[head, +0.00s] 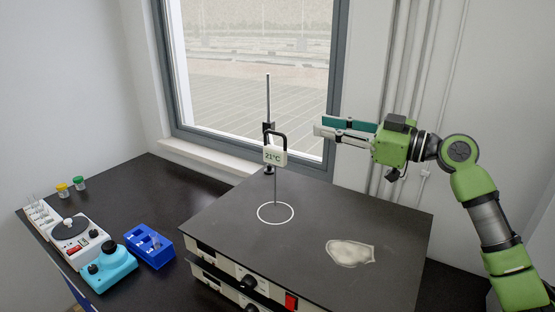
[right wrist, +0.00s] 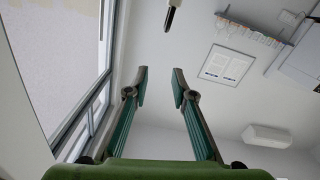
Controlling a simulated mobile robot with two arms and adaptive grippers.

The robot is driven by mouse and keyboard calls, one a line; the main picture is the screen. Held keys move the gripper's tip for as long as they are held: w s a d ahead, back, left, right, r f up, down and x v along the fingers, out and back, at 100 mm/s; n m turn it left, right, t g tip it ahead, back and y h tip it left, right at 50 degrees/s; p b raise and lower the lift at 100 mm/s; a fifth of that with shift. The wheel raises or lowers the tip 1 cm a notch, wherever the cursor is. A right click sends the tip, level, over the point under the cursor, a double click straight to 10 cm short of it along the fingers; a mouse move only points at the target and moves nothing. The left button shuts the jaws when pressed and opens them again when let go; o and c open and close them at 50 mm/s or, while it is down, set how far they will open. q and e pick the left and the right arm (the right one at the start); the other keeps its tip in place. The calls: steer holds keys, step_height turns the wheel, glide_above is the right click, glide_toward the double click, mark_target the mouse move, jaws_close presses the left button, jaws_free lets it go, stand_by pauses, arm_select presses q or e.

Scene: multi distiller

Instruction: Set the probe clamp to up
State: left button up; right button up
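The probe (head: 274,156) has a white box reading 21°C and a thin stem reaching down to the white circle on the black plate top. A black clamp (head: 268,130) joins it to the upright metal rod (head: 268,92), part way up, with a black handle-like loop above the box. My right gripper (head: 319,126) is to the right of the clamp at about its height in the picture, apart from it. In the right wrist view its two fingers (right wrist: 160,76) are spread with nothing between them. A dark-tipped rod end (right wrist: 172,14) shows beyond them at the top. My left gripper is not in view.
The wide black-topped device (head: 390,215) bears a pale patch (head: 350,253) at front right. A blue rack (head: 149,248), a turquoise device (head: 108,270), a white device (head: 76,240) and small capped jars (head: 79,183) stand at left. The window (head: 250,80) is behind.

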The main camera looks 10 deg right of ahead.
mark_target(277, 134)
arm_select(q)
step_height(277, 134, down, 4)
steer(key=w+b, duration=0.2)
arm_select(e)
steer(key=w+a+f+p, duration=0.1)
steer(key=w+a, duration=0.2)
steer(key=w+a+f+p, duration=0.2)
steer(key=w+a, duration=0.1)
steer(key=w+a+f+p, duration=0.1)
steer(key=w+a, duration=0.2)
steer(key=shift+w+f+p, duration=0.1)
steer(key=shift+f+p, duration=0.1)
steer(key=shift+p, duration=0.15)
steer(key=shift+w+a+f, duration=0.15)
steer(key=shift+w+a, duration=0.2)
steer(key=shift+a, duration=0.05)
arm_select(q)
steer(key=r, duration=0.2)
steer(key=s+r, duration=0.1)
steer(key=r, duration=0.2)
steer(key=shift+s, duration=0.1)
arm_select(e)
jaws_close()
